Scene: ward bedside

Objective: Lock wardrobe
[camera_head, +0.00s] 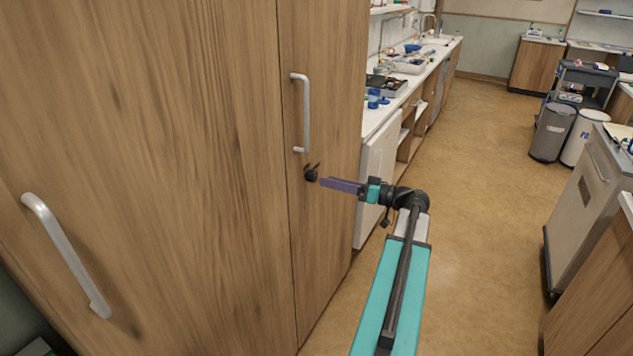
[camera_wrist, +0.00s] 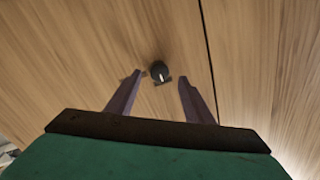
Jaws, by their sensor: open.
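The wooden wardrobe (camera_head: 150,130) fills the left of the head view, with its doors closed at the seam. A dark round lock knob (camera_head: 311,174) sits on the narrower right door, below that door's silver handle (camera_head: 305,115). In the wrist view the knob (camera_wrist: 158,70) shows a light mark on its face and lies just beyond the fingertips, centred between them. My gripper (camera_head: 322,182) is open and points at the knob; in the wrist view its two purple fingers (camera_wrist: 160,83) are spread and empty. I cannot tell whether a fingertip touches the knob.
Another silver handle (camera_head: 68,255) stands out from the left door. A long counter (camera_head: 385,125) with several items runs back beside the wardrobe. Grey and white bins (camera_head: 552,132) and a cabinet (camera_head: 585,195) stand right. The floor (camera_head: 480,200) between is clear.

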